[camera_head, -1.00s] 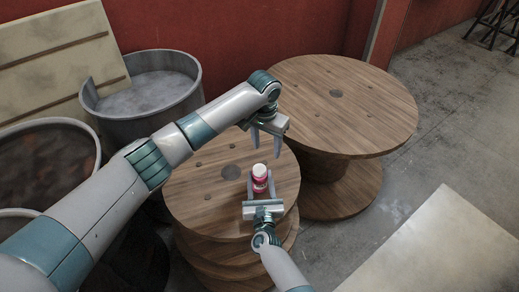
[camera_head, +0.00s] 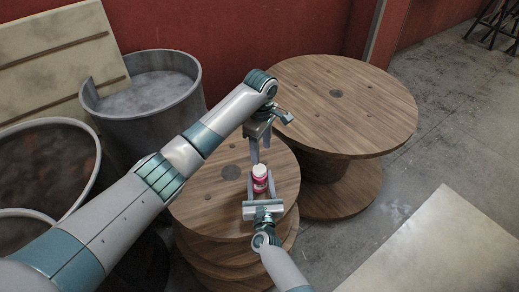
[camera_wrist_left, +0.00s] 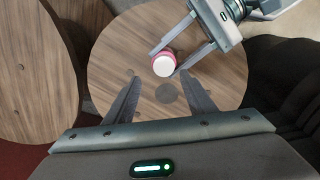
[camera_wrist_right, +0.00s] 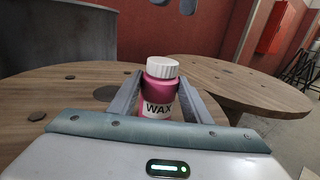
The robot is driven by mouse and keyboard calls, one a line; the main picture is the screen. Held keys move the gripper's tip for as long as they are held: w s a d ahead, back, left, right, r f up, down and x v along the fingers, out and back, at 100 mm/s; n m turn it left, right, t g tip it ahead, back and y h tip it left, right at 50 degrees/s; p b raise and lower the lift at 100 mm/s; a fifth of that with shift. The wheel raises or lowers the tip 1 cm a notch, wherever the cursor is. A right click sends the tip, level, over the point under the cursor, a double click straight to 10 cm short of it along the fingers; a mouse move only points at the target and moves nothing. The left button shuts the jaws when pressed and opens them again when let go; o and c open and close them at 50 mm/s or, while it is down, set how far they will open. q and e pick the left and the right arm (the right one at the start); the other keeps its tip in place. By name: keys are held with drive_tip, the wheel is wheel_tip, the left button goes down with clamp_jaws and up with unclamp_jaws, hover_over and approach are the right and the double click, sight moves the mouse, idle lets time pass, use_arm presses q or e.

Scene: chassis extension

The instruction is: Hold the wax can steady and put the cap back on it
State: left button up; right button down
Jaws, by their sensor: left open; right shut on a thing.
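The wax can (camera_head: 260,186) is a pink-red can with a white "WAX" label (camera_wrist_right: 158,110). It stands upright on the nearer wooden spool table. A white ribbed cap (camera_wrist_right: 162,68) sits on top of it; how tightly it is seated cannot be told. In the left wrist view the cap (camera_wrist_left: 163,66) shows from above as a white disc. My right gripper (camera_head: 261,186) is shut on the can, with one finger on each side. My left gripper (camera_head: 260,158) is open and empty above the can, pointing down, apart from the cap.
The nearer spool top (camera_head: 200,190) is otherwise clear. A larger spool table (camera_head: 345,100) stands behind it to the right. A grey metal tub (camera_head: 150,95) and other drums stand to the left. A pale flat panel (camera_head: 440,250) is at the lower right.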

sight(260, 169)
use_arm(q)
drive_tip(key=n, duration=0.3)
drive_tip(key=shift+s+a+f+n, duration=0.15)
drive_tip(key=shift+s+a+n, duration=0.1)
drive_tip(key=shift+n, duration=0.15)
drive_tip(key=shift+f, duration=4)
drive_tip(key=shift+c, duration=0.3)
drive_tip(key=c, duration=1)
